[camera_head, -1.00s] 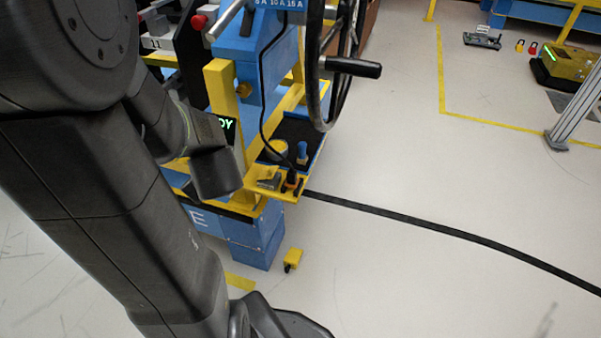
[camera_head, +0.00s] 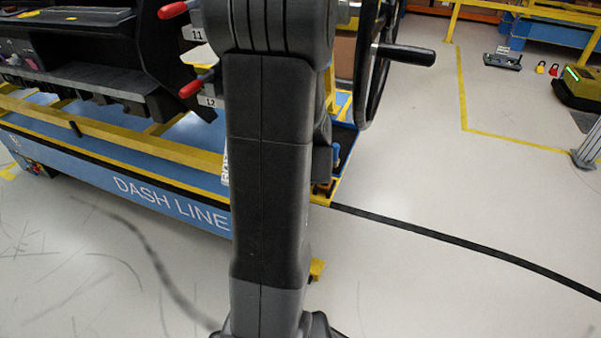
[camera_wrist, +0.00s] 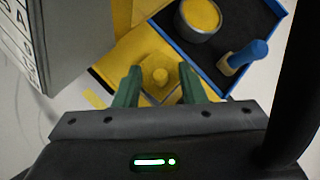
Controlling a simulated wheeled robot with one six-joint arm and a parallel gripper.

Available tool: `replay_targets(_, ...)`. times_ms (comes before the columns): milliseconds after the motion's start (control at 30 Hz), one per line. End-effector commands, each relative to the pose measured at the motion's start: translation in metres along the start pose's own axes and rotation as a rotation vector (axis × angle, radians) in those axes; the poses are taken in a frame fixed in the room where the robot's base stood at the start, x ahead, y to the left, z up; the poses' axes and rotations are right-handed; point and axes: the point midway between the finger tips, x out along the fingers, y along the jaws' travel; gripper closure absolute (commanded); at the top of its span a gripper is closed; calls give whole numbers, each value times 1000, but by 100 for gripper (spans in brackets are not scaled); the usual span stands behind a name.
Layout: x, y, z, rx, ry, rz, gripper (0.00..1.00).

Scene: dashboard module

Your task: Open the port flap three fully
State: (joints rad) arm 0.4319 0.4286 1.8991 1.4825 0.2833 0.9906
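My gripper (camera_wrist: 160,88) shows in the wrist view with its two green fingers apart and nothing held between them. In the head view my arm hides the gripper. I cannot make out a port flap marked three in either view. The dashboard module (camera_head: 95,82) is at the upper left of the head view, on the blue and yellow cart (camera_head: 110,180) marked DASH LINE.
Red-handled clamps (camera_head: 196,87) stand at the module's right end. A handwheel with a black handle (camera_head: 405,54) is right of my arm. The wrist view shows a blue-rimmed black tray (camera_wrist: 243,18) with a yellow-filled cup (camera_wrist: 199,17) and a blue-handled tool (camera_wrist: 248,55). Floor on the right is mostly clear.

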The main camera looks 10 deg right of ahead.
Motion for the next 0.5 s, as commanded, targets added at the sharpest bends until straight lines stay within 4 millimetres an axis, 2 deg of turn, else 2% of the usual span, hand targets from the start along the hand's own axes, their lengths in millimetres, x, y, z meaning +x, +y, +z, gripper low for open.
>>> replay_targets(300, 2, 0, 0, 0, 0, 0, 65)
replay_targets(467, 2, 0, 0, 0, 0, 0, 97)
replay_targets(500, 2, 0, 0, 0, 0, 0, 100)
